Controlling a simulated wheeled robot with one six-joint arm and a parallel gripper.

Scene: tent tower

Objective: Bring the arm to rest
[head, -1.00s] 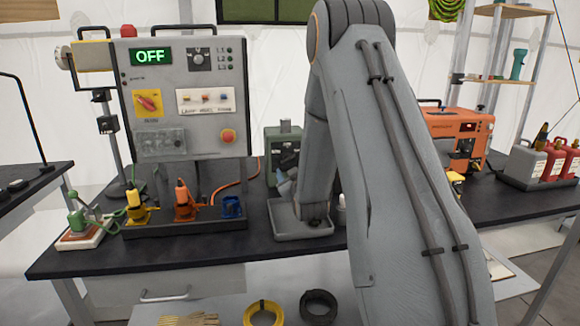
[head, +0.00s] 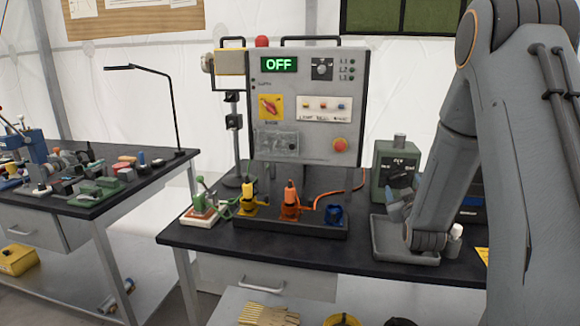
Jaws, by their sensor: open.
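My arm fills the right side of the head view, bent at a high elbow, with its forearm reaching down to the workbench (head: 345,257). The arm's lower end is at a shallow grey tray (head: 385,250) on the right part of the bench. The arm covers part of this tray.
A control panel (head: 305,105) reading OFF stands on the bench. Before it are a yellow tool (head: 249,197), an orange tool (head: 291,201) and a blue piece (head: 334,215). A green box (head: 396,165) is behind the tray. A cluttered table (head: 145,178) with a lamp stands left.

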